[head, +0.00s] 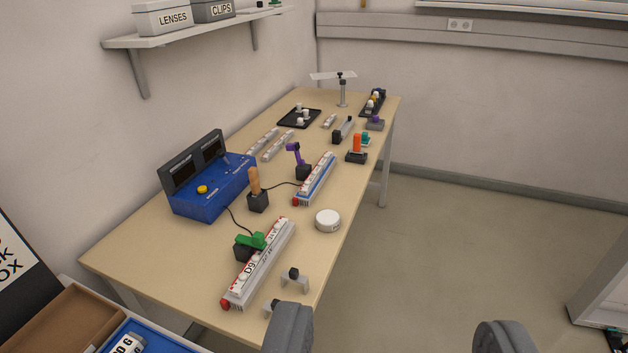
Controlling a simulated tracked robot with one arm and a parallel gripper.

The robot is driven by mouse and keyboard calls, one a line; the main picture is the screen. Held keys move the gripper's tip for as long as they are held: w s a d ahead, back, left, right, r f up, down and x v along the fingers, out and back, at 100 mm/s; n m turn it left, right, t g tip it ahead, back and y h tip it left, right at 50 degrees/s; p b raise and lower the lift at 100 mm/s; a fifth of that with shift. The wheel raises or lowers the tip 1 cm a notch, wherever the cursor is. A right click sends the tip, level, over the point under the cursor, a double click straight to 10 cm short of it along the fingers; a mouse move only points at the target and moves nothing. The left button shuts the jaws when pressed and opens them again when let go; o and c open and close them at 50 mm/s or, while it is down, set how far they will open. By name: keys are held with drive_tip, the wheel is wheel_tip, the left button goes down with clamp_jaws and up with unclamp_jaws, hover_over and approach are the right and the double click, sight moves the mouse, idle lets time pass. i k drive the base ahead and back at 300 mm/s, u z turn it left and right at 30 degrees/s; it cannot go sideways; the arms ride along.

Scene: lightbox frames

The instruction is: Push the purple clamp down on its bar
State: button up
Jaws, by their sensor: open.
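The purple clamp (294,153) stands on a small black block in the middle of the table. Its arm is raised and leans up to the left, clear of the bar. The bar beside it, white with blue edges and a red end (316,180), lies just right of the block. Another small purple part (376,118) sits on a grey base farther back; its kind is too small to tell. My gripper (395,332) is open and empty, its two fingers wide apart at the bottom edge, in front of the table and well short of the clamp.
A wooden-coloured upright handle (255,181), a blue console (212,187) with cables and a white round tin (328,220) stand nearby. Open floor (450,230) lies right of the table.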

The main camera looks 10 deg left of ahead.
sight(294, 147)
drive_tip(key=u, duration=0.05)
drive_tip(key=k, duration=0.55)
drive_tip(key=z, duration=0.55)
drive_tip(key=i, duration=1.1)
drive_tip(key=z, duration=0.35)
drive_tip(key=i, duration=1.3)
drive_tip(key=u, duration=1)
drive_tip(key=i, duration=0.85)
drive_tip(key=u, duration=0.55)
drive_tip(key=k, duration=0.85)
drive_tip(key=u, duration=0.25)
drive_tip(key=i, duration=0.35)
drive_tip(key=z, duration=0.05)
